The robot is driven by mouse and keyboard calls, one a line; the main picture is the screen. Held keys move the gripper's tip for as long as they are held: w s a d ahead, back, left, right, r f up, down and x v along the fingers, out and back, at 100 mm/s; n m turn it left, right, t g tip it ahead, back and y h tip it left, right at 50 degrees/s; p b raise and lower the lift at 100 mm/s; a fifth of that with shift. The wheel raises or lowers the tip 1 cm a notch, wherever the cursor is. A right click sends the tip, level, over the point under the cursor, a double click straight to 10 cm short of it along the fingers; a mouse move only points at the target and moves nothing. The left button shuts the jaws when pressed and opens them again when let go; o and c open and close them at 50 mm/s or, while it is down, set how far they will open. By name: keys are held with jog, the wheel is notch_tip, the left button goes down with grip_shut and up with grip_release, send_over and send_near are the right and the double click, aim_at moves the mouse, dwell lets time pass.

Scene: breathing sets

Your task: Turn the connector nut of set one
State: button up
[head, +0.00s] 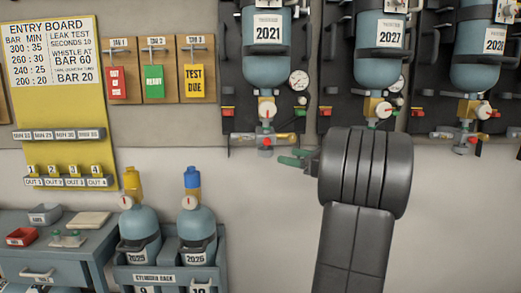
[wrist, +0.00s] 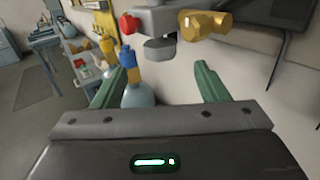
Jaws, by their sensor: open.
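Breathing sets hang on the wall; the leftmost has a blue cylinder (head: 266,62) marked 2021. No set number is readable. Below its valve is a grey connector assembly (head: 245,139) with red and brass parts. In the wrist view the assembly (wrist: 162,18) is close, at the top, with a red knob (wrist: 129,24), a brass fitting (wrist: 207,26) and a grey round piece (wrist: 160,49) underneath. I cannot tell which part is the nut. My gripper (head: 291,157) is open and empty, its green fingers just below and right of the assembly, apart from it.
Two more sets, marked 2027 (head: 383,60) and 2028 (head: 478,55), hang to the right. Below left stand a cylinder rack (head: 155,277) with blue cylinders and a workbench (head: 85,252). The wall below the leftmost set is bare.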

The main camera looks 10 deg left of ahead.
aim_at(261, 148)
jog(key=p+x, duration=0.1)
jog(key=x, duration=1)
jog(key=shift+w+a+f, duration=0.1)
jog(key=shift+w+a, duration=0.05)
jog(key=shift+a, duration=0.2)
jog(key=shift+c, duration=0.2)
jog(key=c, duration=0.9)
